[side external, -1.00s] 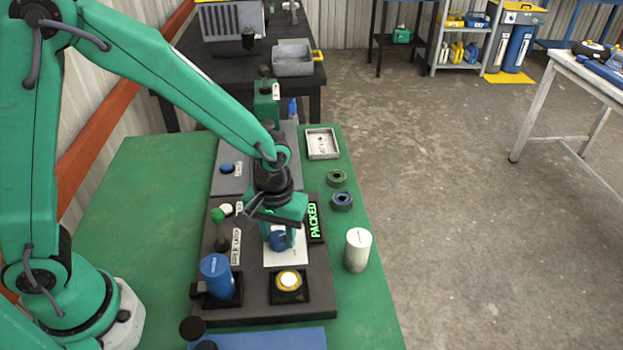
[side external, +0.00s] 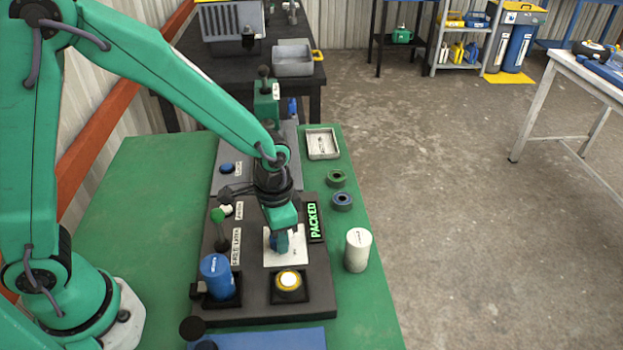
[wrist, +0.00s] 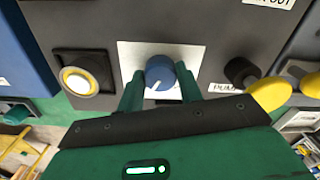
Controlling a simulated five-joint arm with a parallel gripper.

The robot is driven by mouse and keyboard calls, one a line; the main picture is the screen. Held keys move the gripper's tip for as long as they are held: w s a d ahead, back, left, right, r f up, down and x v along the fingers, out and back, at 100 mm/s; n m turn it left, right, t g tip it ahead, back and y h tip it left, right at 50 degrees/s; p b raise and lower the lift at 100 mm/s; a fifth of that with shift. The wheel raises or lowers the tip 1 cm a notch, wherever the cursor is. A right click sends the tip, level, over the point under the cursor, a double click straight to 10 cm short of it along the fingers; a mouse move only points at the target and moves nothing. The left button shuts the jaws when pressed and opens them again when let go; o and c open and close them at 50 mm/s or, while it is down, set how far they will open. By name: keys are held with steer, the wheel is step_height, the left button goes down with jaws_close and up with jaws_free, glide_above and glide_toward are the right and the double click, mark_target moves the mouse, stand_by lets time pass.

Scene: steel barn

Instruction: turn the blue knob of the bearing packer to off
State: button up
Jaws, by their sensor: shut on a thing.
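The blue knob (side external: 279,243) sits on a white plate (side external: 270,257) on the dark bearing packer (side external: 255,307). My gripper (wrist: 160,90) is shut on the knob, with one green finger on each side. In the side view my gripper (side external: 283,238) comes down over the knob and hides part of it. A lit green sign reading PACKED (side external: 315,222) stands beside the plate.
A yellow lit button (side external: 289,280), a blue cylinder (side external: 216,277) and a green-tipped lever (side external: 219,226) stand close around the knob. A pale cylinder (side external: 357,250), two rings (side external: 342,201) and a small tray (side external: 322,143) lie to the right. The green table (side external: 155,210) is clear at left.

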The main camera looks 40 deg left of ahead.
steer(key=shift+m, duration=0.5)
steer(key=o, duration=1)
steer(key=shift+r, duration=3.9)
